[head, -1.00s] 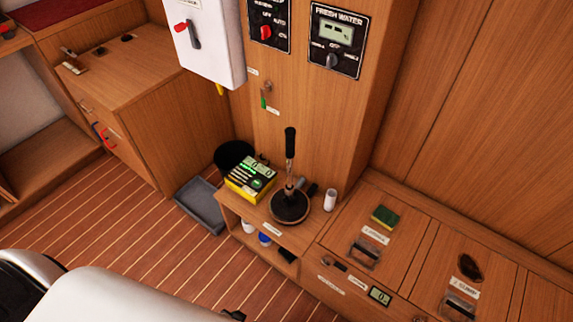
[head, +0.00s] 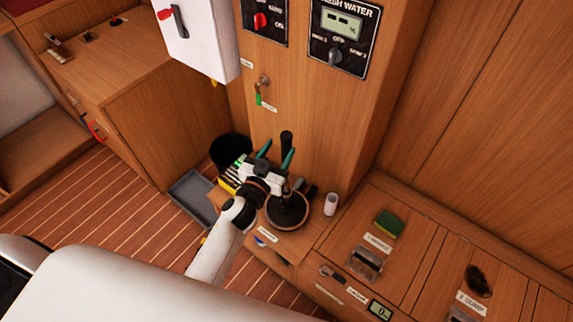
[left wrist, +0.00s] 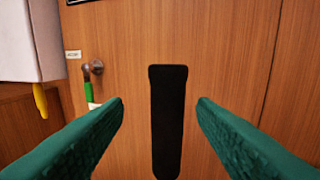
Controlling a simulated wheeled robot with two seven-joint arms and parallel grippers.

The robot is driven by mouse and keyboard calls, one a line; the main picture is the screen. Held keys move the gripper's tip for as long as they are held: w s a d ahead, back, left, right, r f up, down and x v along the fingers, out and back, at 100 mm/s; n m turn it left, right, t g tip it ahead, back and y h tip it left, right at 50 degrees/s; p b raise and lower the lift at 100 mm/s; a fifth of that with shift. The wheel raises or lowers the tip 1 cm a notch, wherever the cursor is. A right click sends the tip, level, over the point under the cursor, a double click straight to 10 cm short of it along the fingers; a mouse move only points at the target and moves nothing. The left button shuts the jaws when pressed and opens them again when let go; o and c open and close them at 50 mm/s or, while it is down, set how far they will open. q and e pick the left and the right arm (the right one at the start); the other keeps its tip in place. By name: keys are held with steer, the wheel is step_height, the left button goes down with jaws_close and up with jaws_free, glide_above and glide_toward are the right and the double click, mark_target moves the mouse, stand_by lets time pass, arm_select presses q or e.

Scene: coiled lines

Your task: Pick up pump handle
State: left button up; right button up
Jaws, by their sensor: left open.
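In the left wrist view the black grip (left wrist: 168,125) stands upright between the two green fingers of my left gripper (left wrist: 160,106), with a gap on each side. The gripper and wrist hide the lower part of the handle in the head view. My right gripper is not in view.
A yellow and black device (head: 228,185) is partly hidden behind my left arm. A white cylinder (head: 331,203) stands right of the pump base. A white box (head: 198,40) hangs at upper left.

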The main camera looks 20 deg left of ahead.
mark_target(290, 138)
arm_select(q)
steer(key=shift+w+d, duration=0.15)
steer(key=shift+w, duration=0.4)
steer(key=w, duration=0.2)
steer(key=w+d, duration=0.1)
steer(key=w, duration=0.1)
steer(key=shift+w+f, duration=0.1)
steer(key=shift+w, duration=0.25)
jaws_close()
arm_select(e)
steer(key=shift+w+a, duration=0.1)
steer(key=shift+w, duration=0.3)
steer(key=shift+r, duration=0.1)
